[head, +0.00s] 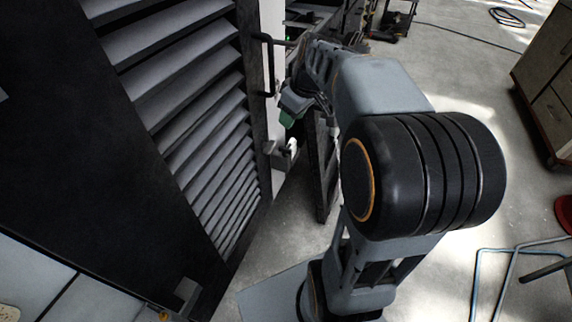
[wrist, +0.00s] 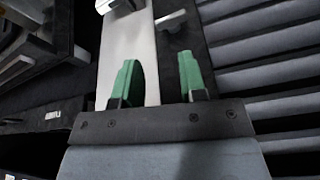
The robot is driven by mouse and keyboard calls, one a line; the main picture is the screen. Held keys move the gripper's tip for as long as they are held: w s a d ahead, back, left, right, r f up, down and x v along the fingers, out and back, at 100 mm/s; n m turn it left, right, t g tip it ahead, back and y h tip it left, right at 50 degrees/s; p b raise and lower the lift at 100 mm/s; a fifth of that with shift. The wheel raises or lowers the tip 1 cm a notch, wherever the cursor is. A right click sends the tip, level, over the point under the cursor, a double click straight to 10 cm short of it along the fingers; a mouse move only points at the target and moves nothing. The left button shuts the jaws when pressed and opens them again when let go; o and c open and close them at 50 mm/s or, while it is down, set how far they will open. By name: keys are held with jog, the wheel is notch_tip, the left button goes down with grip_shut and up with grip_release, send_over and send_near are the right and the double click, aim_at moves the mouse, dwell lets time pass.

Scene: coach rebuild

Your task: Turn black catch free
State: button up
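The louvred door (head: 122,150) is dark and fills the left of the head view; its slats also show at the right of the wrist view (wrist: 265,75). A small catch (head: 280,152) sits at the door's edge by the pale post, below my gripper. In the wrist view a light grey catch piece (wrist: 172,20) sticks out from the dark door frame; I see no clearly black catch there. My gripper (head: 290,112) is near the door edge. Its green fingers (wrist: 160,82) are open and apart, with nothing between them, in front of the pale post and door frame.
A black bar handle (head: 268,66) stands on the door edge above the catch. A pale post (wrist: 127,45) runs beside the door. A dark upright panel (head: 324,165) stands behind my arm. A wooden cabinet (head: 550,80) is far right. Open floor (head: 440,75) lies between.

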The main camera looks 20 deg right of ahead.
aim_at(285, 148)
jog(key=w+d+f+n+y+b, duration=0.1)
jog(key=w+d+f+n+b, duration=0.2)
jog(key=w+d+f+b, duration=0.4)
jog(key=x, duration=0.4)
jog(key=s+a+b+x, duration=0.1)
jog(key=x, duration=0.4)
jog(key=s+b+x, duration=0.1)
jog(key=x, duration=0.3)
jog(key=shift+w+a+f, duration=0.1)
jog(key=shift+a+f, duration=0.15)
jog(key=shift+f, duration=0.15)
jog(key=shift+c, duration=0.2)
grip_shut()
